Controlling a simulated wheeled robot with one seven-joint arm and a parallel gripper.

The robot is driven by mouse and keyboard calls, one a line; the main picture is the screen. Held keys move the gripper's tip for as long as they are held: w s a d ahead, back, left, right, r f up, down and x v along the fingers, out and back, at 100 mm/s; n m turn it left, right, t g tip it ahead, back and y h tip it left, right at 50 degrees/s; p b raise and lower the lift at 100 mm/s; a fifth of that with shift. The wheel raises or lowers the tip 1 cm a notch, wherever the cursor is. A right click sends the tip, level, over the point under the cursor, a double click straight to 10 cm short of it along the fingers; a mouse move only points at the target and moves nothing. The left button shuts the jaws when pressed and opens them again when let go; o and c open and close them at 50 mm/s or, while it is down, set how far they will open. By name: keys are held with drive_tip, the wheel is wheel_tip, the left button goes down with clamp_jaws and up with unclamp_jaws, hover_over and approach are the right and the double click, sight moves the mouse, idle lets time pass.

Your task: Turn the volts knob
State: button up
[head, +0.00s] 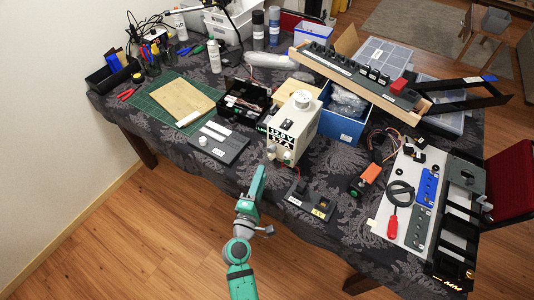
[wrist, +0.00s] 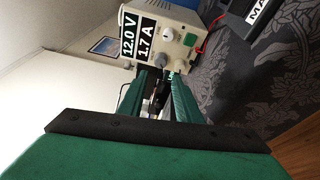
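The cream power supply (head: 299,128) stands at the table's front edge in the head view. In the wrist view its front panel (wrist: 183,20) is at the top, with a display (wrist: 139,38) reading 12.0 V and 1.7 A. In the head view my gripper (head: 266,163) is just in front of the supply.
A grey panel (head: 217,141) lies left of the supply, and a dark switch box (head: 310,201) lies to its right near the table edge. A blue bin (head: 343,127) stands behind on the right. A red cable (wrist: 203,47) hangs by the supply's panel. Open floor lies in front.

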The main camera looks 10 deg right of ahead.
sight(270, 151)
drive_tip(key=x, duration=0.8)
drive_tip(key=shift+w+d, duration=0.25)
drive_tip(key=shift+d, duration=0.1)
drive_tip(key=shift+w+d, duration=0.2)
drive_tip(key=shift+w, duration=0.4)
drive_tip(key=shift+c, duration=0.3)
drive_tip(key=c, duration=0.7)
